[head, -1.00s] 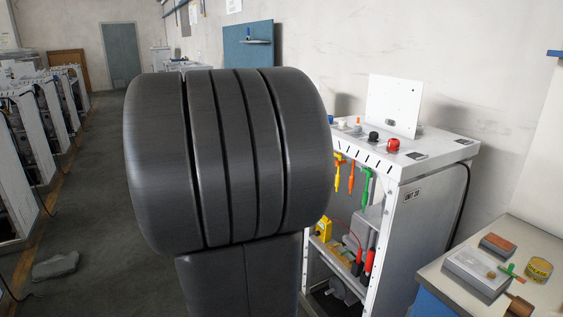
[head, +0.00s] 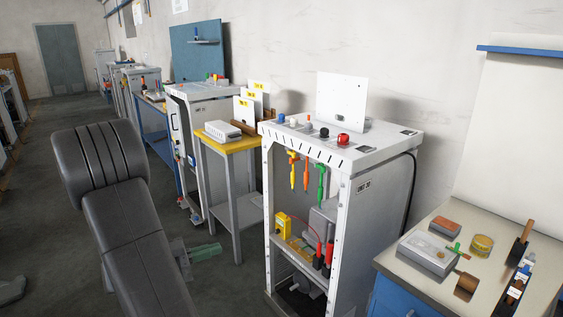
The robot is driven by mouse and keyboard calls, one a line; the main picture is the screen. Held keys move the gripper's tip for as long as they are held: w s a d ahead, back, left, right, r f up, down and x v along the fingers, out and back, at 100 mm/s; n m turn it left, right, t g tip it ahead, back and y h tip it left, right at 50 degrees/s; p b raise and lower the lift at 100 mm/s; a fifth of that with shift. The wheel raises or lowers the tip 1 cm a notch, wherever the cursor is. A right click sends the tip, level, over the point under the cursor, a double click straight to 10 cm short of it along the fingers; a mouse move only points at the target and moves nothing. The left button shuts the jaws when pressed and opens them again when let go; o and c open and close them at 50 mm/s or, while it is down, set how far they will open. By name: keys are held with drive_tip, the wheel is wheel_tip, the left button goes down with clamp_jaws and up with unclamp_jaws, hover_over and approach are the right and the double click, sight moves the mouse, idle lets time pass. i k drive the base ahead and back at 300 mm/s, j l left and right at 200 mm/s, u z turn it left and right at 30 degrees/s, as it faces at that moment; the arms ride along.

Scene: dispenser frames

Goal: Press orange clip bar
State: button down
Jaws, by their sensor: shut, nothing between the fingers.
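The orange clip (head: 306,177) hangs below the top edge of the white unit marked as a numbered unit, between a yellow clip (head: 293,172) and a green clip (head: 320,182). It is in plain view, hanging about upright. My gripper (head: 208,253), with green fingers, shows low at the left, partly behind my dark arm. It is shut and empty, well to the left of the unit and lower than the clips. Nothing touches the orange clip.
The white unit (head: 378,205) has knobs on top and a yellow box (head: 283,226) inside. A yellow-topped table (head: 243,144) stands to its left. A bench (head: 408,268) with a grey box and small items stands at the right. Grey floor lies open at the left.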

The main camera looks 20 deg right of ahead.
sight(291, 160)
drive_tip(key=i+j+z, duration=0.25)
drive_tip(key=i+z, duration=0.15)
drive_tip(key=i, duration=0.25)
drive_tip(key=i+j+z, duration=0.35)
drive_tip(key=i+j, duration=0.15)
drive_tip(key=i, duration=0.15)
drive_tip(key=i+j+z, duration=0.4)
drive_tip(key=i+j, duration=0.15)
